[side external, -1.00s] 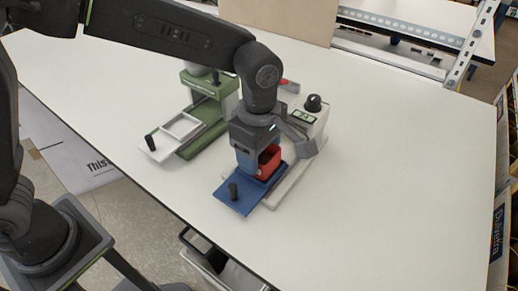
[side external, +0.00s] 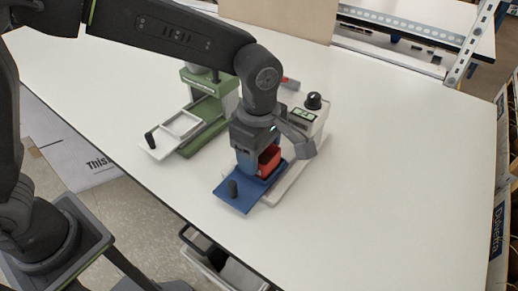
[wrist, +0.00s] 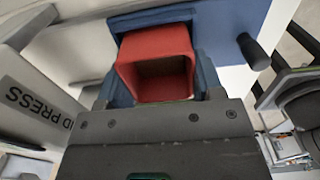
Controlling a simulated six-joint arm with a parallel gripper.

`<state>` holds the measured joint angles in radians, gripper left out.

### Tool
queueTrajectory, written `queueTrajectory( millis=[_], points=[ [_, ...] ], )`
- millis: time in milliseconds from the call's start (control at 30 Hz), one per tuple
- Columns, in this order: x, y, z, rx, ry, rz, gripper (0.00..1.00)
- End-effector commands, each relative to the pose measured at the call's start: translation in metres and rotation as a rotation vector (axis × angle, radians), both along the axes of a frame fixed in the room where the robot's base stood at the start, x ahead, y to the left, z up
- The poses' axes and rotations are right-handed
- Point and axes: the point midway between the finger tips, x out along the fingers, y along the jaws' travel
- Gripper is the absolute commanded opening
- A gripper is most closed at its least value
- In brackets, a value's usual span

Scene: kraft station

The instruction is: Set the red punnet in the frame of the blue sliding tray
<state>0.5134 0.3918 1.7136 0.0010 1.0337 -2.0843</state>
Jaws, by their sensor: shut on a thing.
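The red punnet (side external: 269,160) is an open, empty square box. In the wrist view the punnet (wrist: 155,62) sits upright at or within the frame of the blue sliding tray (wrist: 207,68). Whether it is fully seated I cannot tell. In the side view the blue tray (side external: 238,198) sticks out toward the front, with a dark knob (side external: 232,188) on it. My gripper (side external: 262,158) is over the tray and shut on the punnet; its fingertips are mostly hidden.
A green press (side external: 212,105) with a white sliding tray (side external: 181,126) stands to the left. A pale machine body with a black dial (side external: 313,101) stands just behind my gripper. The table's right side is clear.

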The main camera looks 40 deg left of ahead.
Motion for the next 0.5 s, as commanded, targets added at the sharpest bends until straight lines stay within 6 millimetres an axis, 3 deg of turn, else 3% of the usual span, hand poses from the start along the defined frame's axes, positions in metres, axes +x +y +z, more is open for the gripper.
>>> queueTrajectory(
  millis=[133, 167, 500],
  points=[
    [-0.0001, 0.0, -0.0002, 0.0, 0.0, 0.0, 0.38],
    [-0.0001, 0.0, -0.0002, 0.0, 0.0, 0.0, 0.62],
    [0.0, 0.0, -0.0001, 0.0, 0.0, 0.0, 0.91]
  ],
)
